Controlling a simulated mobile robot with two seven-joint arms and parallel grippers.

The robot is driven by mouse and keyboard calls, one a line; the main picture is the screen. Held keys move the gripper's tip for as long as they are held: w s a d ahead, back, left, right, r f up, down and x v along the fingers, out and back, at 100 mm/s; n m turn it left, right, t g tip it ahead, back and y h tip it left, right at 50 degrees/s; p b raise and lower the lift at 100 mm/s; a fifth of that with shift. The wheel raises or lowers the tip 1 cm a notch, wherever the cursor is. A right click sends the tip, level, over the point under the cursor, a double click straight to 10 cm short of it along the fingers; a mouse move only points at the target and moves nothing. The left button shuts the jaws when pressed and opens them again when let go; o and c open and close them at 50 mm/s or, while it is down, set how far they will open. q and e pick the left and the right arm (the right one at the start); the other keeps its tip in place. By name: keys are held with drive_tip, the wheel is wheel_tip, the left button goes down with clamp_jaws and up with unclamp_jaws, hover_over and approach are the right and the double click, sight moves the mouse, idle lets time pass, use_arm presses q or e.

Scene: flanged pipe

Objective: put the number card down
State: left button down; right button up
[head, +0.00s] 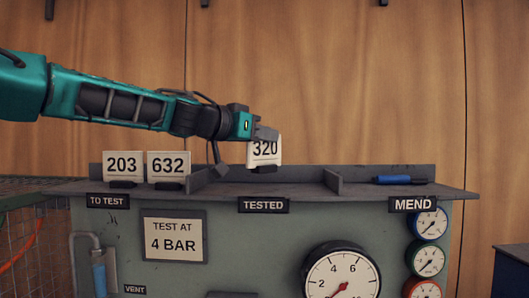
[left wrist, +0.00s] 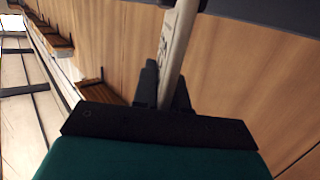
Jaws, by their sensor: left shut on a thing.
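The white number card 320 (head: 264,156) is upright on a small dark foot above the TESTED label (head: 263,205), in the middle section of the shelf. Its foot sits higher in the picture than those of the other cards; I cannot tell whether it touches the shelf. My left gripper (head: 264,134) is shut on the card's top edge and hides part of it. In the left wrist view the card (left wrist: 179,50) shows edge-on between the dark fingers. My right gripper is not in view.
Cards 203 (head: 123,165) and 632 (head: 168,165) stand in the TO TEST section at left. Low dividers (head: 334,181) split the shelf (head: 225,190). A blue marker (head: 393,180) lies in the MEND section. The middle section is otherwise clear.

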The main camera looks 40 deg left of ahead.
sight(265, 164)
use_arm(q)
drive_tip(key=shift+d+f, duration=0.1)
drive_tip(key=shift+f, duration=1.7)
drive_tip(key=shift+f, duration=0.15)
drive_tip(key=c, duration=1.2)
unclamp_jaws()
drive_tip(key=shift+o, duration=0.2)
drive_tip(key=shift+s+r, duration=0.2)
drive_tip(key=shift+s, duration=0.1)
drive_tip(key=s+a+r, duration=0.1)
drive_tip(key=s, duration=1)
drive_tip(key=shift+s+r, duration=0.15)
drive_tip(key=shift+r, duration=0.2)
